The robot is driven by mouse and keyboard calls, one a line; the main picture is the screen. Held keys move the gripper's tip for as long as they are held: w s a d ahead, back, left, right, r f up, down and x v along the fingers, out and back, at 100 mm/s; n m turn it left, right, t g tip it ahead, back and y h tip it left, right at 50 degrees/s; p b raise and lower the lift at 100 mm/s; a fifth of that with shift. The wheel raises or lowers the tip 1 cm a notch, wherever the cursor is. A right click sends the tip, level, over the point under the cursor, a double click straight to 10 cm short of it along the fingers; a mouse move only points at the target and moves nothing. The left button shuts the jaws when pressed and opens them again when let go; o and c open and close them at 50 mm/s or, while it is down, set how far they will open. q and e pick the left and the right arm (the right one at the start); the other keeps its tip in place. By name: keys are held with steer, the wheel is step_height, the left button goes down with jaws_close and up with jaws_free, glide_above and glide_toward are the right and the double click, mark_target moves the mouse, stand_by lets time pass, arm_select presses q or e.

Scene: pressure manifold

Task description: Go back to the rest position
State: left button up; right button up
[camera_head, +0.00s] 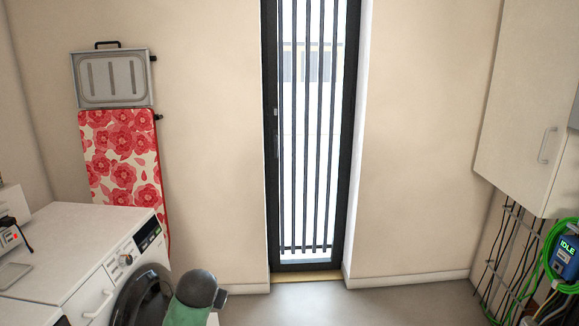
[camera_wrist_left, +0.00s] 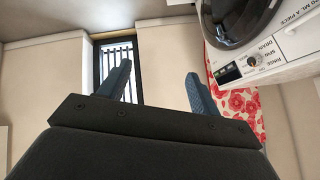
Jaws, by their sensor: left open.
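My left gripper (camera_wrist_left: 157,88) shows in the left wrist view with its two blue fingers wide apart. It is open and nothing is between the fingers. The wrist view is turned upside down, with the washing machine (camera_wrist_left: 275,55) at its upper right. The gripper's fingers are not clearly visible in the head view. My right gripper is in neither view. A blue device (camera_head: 566,255) with a screen reading IDLE is at the right edge of the head view, partly cut off, with a green hose (camera_head: 548,250) around it.
White appliances (camera_head: 60,250) stand at the left. A floral ironing board (camera_head: 122,160) hangs on the back wall. A barred glass door (camera_head: 308,130) is in the middle. A white cabinet (camera_head: 525,100) hangs at the right above cables. The floor (camera_head: 370,305) before the door is clear.

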arm_select(q)
steer(key=s+d+f+g+h, duration=0.1)
steer(key=s+f, duration=0.6)
steer(key=s, duration=0.7)
steer(key=s+d+f+g+h, duration=0.1)
steer(key=s+d+f+g, duration=0.2)
steer(key=s, duration=1.1)
steer(key=s+d+f+g+h, duration=0.1)
steer(key=s+d+f+g, duration=0.1)
steer(key=s+f, duration=0.8)
steer(key=s+d, duration=0.1)
steer(key=s, duration=0.3)
steer(key=shift+f+g, duration=0.3)
steer(key=shift+f, duration=0.05)
steer(key=shift+c, duration=0.2)
